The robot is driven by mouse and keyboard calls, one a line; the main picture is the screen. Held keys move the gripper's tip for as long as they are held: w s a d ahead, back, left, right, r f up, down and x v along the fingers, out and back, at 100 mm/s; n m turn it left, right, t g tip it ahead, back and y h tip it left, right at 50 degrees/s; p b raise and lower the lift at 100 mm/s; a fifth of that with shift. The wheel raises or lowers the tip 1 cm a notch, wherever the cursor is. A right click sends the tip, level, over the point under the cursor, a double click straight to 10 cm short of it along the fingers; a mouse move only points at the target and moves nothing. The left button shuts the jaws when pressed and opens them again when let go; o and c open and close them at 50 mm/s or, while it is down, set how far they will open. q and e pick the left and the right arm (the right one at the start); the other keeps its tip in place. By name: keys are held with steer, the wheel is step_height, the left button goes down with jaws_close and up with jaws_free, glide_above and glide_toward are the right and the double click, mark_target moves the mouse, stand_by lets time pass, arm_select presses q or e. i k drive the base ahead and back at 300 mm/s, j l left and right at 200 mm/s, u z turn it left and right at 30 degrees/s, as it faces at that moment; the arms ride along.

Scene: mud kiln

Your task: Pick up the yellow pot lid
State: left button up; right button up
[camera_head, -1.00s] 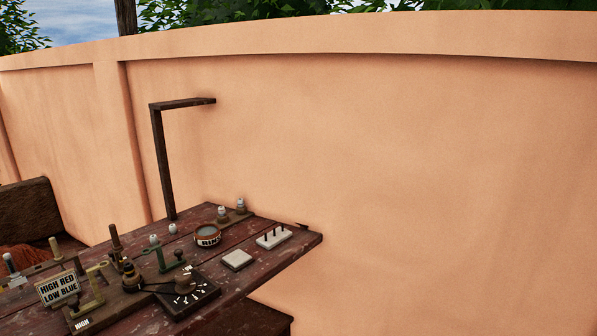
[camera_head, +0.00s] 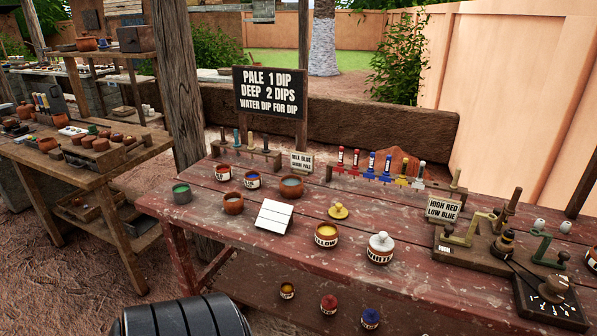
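The yellow pot lid (camera_head: 338,211), a small yellow disc with a knob, lies on the red plank table (camera_head: 410,270). It is just behind the open yellow pot (camera_head: 326,235), whose label is partly readable, and apart from it. A white pot (camera_head: 380,248) with a white knobbed lid on stands to the right of the yellow pot. Neither of my grippers shows in the view.
A white tile (camera_head: 274,216) lies left of the yellow pot. Several small pots, a black sign (camera_head: 270,92) and brush racks stand behind. A wooden lever device (camera_head: 490,250) and black dial (camera_head: 550,300) fill the right end. A lower shelf holds small pots (camera_head: 329,304).

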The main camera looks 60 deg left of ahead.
mark_target(338, 211)
steer(key=u, duration=1.65)
